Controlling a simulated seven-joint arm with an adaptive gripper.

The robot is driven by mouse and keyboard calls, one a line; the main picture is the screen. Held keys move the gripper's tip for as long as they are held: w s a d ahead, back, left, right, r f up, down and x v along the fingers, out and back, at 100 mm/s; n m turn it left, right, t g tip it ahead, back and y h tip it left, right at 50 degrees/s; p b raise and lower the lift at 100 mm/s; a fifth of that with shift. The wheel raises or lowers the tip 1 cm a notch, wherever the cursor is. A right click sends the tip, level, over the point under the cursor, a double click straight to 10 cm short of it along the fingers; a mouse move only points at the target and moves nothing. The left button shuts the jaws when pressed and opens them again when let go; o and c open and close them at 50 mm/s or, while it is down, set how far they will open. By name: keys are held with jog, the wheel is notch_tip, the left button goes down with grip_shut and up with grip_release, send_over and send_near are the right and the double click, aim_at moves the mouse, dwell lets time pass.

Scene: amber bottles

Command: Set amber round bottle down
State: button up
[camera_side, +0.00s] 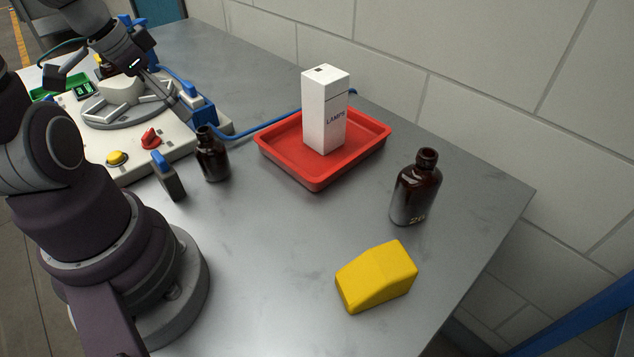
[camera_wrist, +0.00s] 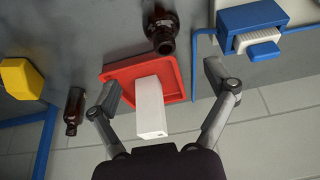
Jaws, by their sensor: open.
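A small dark amber bottle (camera_side: 212,157) stands upright on the grey table, left of the red tray. It also shows in the wrist view (camera_wrist: 160,32), at the top beside the tray. A larger amber bottle (camera_side: 415,192) with pale markings stands upright right of the tray; in the wrist view it shows at the left (camera_wrist: 74,110). I cannot tell for sure which one is the round bottle. My gripper (camera_wrist: 161,72) is open, with its fingers spread and nothing held between them. In the side view it is at the upper left, apart from both bottles.
The red tray (camera_side: 297,174) holds a tall white box (camera_side: 326,110). A yellow block (camera_side: 377,276) lies at the front right. A white station (camera_side: 133,172) with a yellow button and red knob fills the left. A blue-topped dark object (camera_side: 168,177) stands near the smaller bottle. The front middle is clear.

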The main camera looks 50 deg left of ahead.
jog(key=d+r+t, duration=0.1)
jog(key=d+r, duration=0.5)
jog(key=d, duration=0.7)
jog(key=shift+w+d+r, duration=0.2)
jog(key=shift+w+d, duration=0.05)
jog(key=shift+w, duration=0.2)
